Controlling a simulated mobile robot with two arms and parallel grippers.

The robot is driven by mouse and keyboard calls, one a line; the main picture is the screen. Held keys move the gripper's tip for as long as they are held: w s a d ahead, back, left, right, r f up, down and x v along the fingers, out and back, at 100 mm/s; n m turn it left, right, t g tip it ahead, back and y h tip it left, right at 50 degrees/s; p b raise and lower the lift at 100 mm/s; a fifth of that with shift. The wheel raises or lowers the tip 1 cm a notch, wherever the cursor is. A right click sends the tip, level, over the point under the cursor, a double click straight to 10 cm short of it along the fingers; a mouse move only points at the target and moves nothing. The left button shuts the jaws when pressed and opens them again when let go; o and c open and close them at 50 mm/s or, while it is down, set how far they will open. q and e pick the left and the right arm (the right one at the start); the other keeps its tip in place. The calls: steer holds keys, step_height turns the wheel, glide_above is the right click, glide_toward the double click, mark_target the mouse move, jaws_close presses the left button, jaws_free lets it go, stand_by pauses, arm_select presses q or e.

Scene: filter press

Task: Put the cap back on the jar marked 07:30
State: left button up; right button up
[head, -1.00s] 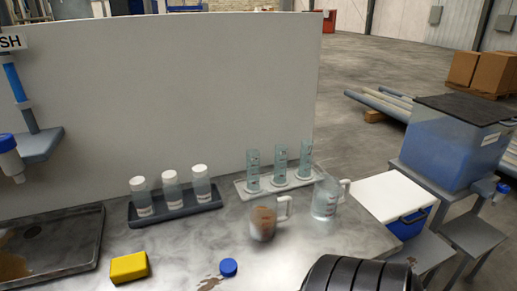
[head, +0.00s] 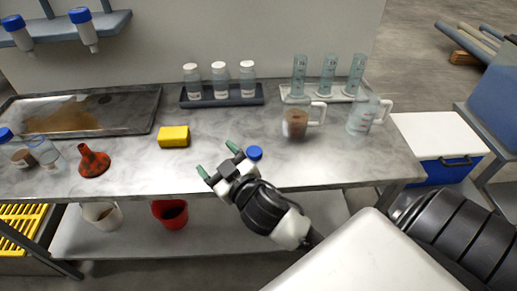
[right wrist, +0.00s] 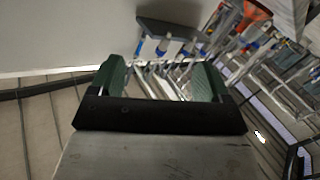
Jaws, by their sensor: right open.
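A blue cap (head: 254,153) lies on the grey marbled table near its front edge. My right gripper (head: 217,160) is open and empty, just left of the cap, its green fingertips pointing to the upper left. In the right wrist view the open green fingers (right wrist: 158,82) have nothing between them. At the far left of the table stand clear jars; one (head: 43,150) shows no cap that I can make out, and another has a blue cap (head: 5,135). No 07:30 marking is readable. My left gripper is not in view.
A yellow sponge (head: 174,137) and an orange-red funnel (head: 94,161) stand left of my gripper. Behind are a rack (head: 221,101) of white-capped bottles, a brown-filled beaker (head: 296,123), a clear jug (head: 362,116) and several cylinders. A stained tray (head: 140,128) lies at the back left.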

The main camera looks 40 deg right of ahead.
steer(key=w+a+r+n+t+y, duration=0.2)
steer(key=a+r+n+y, duration=0.55)
steer(key=n+y, duration=0.2)
steer(key=a+n+g+y, duration=0.5)
steer(key=n+g+y, duration=0.3)
steer(key=n+g, duration=0.5)
steer(key=w+d+f+n+g+h, duration=0.1)
steer(key=d+f+n+g+h, duration=0.2)
steer(key=d+f+g+h, duration=0.35)
steer(key=w+d+m+h, duration=0.1)
steer(key=d+m+h, duration=0.3)
steer(key=d+h, duration=0.7)
steer(key=d, duration=0.7)
steer(key=shift+w+d+r+h, duration=0.2)
steer(key=shift+w+d+h, duration=0.1)
steer(key=shift+d, duration=0.1)
steer(key=shift+m, duration=0.25)
